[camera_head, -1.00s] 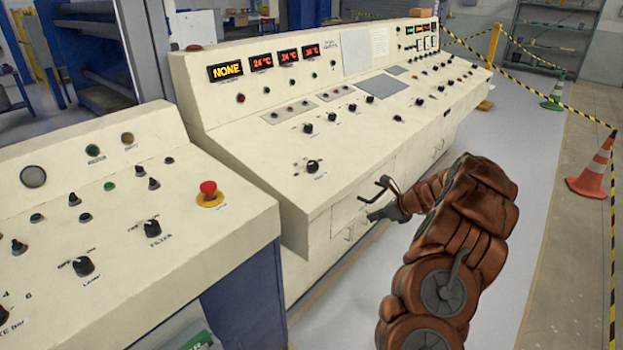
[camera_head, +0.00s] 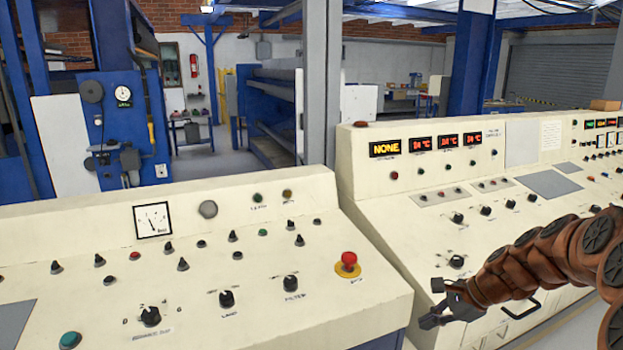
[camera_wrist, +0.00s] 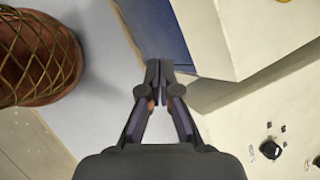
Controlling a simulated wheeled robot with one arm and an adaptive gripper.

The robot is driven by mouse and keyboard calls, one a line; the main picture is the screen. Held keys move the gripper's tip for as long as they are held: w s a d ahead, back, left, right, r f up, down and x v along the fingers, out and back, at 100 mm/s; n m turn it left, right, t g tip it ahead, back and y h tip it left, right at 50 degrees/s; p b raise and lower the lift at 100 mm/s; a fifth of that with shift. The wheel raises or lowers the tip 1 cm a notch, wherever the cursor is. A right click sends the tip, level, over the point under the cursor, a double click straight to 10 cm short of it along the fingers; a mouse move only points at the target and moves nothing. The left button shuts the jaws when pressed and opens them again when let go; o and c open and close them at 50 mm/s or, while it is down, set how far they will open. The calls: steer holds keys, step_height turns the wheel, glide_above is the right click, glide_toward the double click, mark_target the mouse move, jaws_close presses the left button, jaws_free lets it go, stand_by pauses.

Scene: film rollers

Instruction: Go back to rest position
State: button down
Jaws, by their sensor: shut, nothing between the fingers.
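My gripper (camera_head: 436,318) is at the lower right of the head view, at the end of my brown jacketed arm, in front of the gap between the two cream control consoles. In the wrist view my gripper (camera_wrist: 159,66) has its fingers together with nothing between them. The near console (camera_head: 290,212) has knobs, a dial gauge (camera_head: 153,220) and a red emergency button (camera_head: 348,263). The second console (camera_head: 380,190) stands at the right with a lit NONE display (camera_head: 385,149). No object is held.
A console's cream side and blue base (camera_wrist: 160,30) show close to the fingers in the wrist view. Blue machinery (camera_head: 110,140) and a grey post (camera_head: 321,90) stand behind the consoles.

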steer(key=s+a+r+n+g+h+p, duration=0.1)
steer(key=s+a+r+n+g, duration=0.1)
steer(key=s+a+n, duration=0.45)
steer(key=s+a+r+n+g+h+p, duration=0.1)
steer(key=s+a+r+n, duration=0.2)
steer(key=s, duration=0.6)
steer(key=s+d+n+g+h+p, duration=0.1)
steer(key=s+n+h, duration=0.3)
steer(key=s, duration=1.5)
steer(key=n+g, duration=0.1)
steer(key=n, duration=0.2)
steer(key=shift+d+r+n, duration=0.2)
steer(key=shift+r+n, duration=0.15)
steer(key=shift+s, duration=0.1)
